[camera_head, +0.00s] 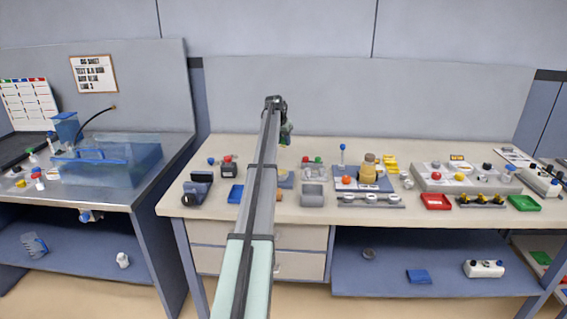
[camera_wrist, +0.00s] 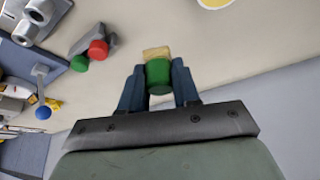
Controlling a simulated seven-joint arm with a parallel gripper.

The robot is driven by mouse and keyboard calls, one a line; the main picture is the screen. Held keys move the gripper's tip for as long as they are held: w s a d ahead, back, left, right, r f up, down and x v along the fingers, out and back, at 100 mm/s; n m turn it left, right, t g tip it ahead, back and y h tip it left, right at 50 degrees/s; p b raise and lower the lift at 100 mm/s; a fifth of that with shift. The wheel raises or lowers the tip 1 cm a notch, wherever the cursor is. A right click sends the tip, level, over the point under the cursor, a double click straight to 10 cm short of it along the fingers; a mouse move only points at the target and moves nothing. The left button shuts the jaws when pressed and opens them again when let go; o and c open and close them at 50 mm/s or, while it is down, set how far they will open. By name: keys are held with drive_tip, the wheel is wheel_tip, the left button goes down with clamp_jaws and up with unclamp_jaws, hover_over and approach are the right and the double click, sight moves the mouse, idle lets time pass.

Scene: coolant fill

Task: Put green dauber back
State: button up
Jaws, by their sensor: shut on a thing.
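The green dauber, a green cylinder (camera_wrist: 158,75) with a tan block-like end (camera_wrist: 156,52), is between the two dark fingers of my gripper (camera_wrist: 158,88) in the wrist view. My gripper is shut on it. In the head view my gripper (camera_head: 281,112) is raised above the back of the bench, and a small green part (camera_head: 286,128) shows below it. The dauber appears held clear of the bench top. My arm hides part of the bench under it.
A grey piece with a red and a green cap (camera_head: 312,161) stands near the blue-knobbed lever (camera_head: 343,148). A grey open box (camera_head: 313,194), a blue tray (camera_head: 236,194) and a red tray (camera_head: 436,202) are along the front. A back panel (camera_head: 400,100) rises behind the bench.

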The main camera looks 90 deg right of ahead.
wheel_tip(320, 180, down, 9)
drive_tip(key=shift+f, duration=0.1)
idle(0.4)
drive_tip(key=shift+f, duration=0.15)
drive_tip(key=o, duration=1)
drive_tip(key=v, duration=1.2)
drive_tip(key=shift+w, duration=0.1)
